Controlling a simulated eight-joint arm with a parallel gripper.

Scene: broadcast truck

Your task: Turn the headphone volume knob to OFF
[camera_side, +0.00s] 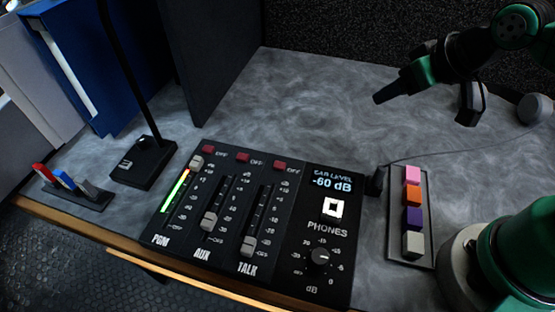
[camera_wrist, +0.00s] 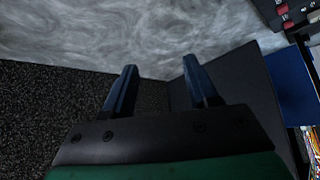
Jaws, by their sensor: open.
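The headphone volume knob (camera_side: 320,256) is a small dark round knob under the PHONES label, at the lower right of the black mixer panel (camera_side: 335,213). Numbers ring it, with dB below. The display (camera_side: 332,182) above reads EAR LEVEL -60 dB. My gripper (camera_side: 378,98) is in the upper right of the side view, above the grey table and well apart from the knob. In the wrist view my gripper (camera_wrist: 164,85) has its two blue fingers spread, with nothing between them. The knob is not seen in the wrist view.
Faders labelled PGM (camera_side: 197,162), AUX (camera_side: 210,220) and TALK (camera_side: 249,245) stand left of the knob. A tray of coloured blocks (camera_side: 424,254) lies right of the panel. A gooseneck stand base (camera_side: 143,163) and a small marker holder (camera_side: 79,194) are left. The table behind the panel is clear.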

